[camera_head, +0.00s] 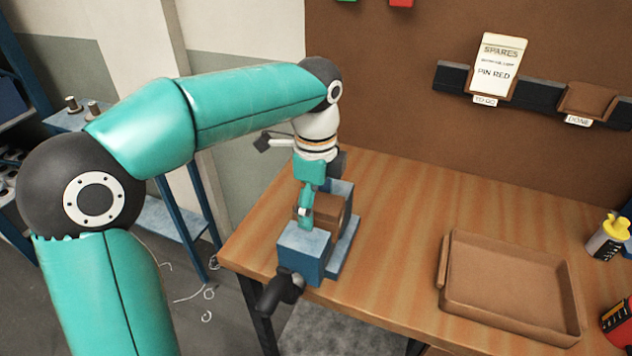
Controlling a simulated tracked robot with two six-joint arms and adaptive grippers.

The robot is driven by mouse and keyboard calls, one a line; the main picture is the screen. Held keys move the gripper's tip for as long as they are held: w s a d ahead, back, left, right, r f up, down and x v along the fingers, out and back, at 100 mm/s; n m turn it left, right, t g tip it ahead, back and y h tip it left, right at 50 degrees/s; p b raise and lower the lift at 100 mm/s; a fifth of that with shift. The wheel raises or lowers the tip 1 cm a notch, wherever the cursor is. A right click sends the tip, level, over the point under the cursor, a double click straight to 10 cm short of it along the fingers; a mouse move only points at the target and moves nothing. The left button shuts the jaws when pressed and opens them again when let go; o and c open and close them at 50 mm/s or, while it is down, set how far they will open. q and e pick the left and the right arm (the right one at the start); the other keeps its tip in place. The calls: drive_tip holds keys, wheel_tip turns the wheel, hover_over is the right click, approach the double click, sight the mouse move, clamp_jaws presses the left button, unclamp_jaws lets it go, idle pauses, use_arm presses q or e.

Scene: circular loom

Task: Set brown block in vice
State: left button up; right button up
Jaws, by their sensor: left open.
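The blue vice (303,251) stands at the left front corner of the wooden bench, its dark handle hanging over the front edge. The brown block (331,208) sits between the vice's front and back jaws. My left gripper (304,218) is open and points down at the left side of the block. The gripper and wrist hide part of the block and the back jaw. I cannot tell whether the fingers touch the block or whether the jaws press on it. My right gripper is not in view.
An empty brown tray (510,325) lies on the bench at right. A yellow-capped bottle (606,240) and a red-and-black container (618,322) stand at the right edge. A card rail (540,94) runs along the back board. Bench between vice and tray is clear.

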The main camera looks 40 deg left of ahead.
sight(316, 200)
use_arm(q)
wheel_tip(316, 200, up, 10)
drive_tip(key=shift+w+f, duration=0.1)
drive_tip(key=shift+r, duration=0.85)
idle(0.4)
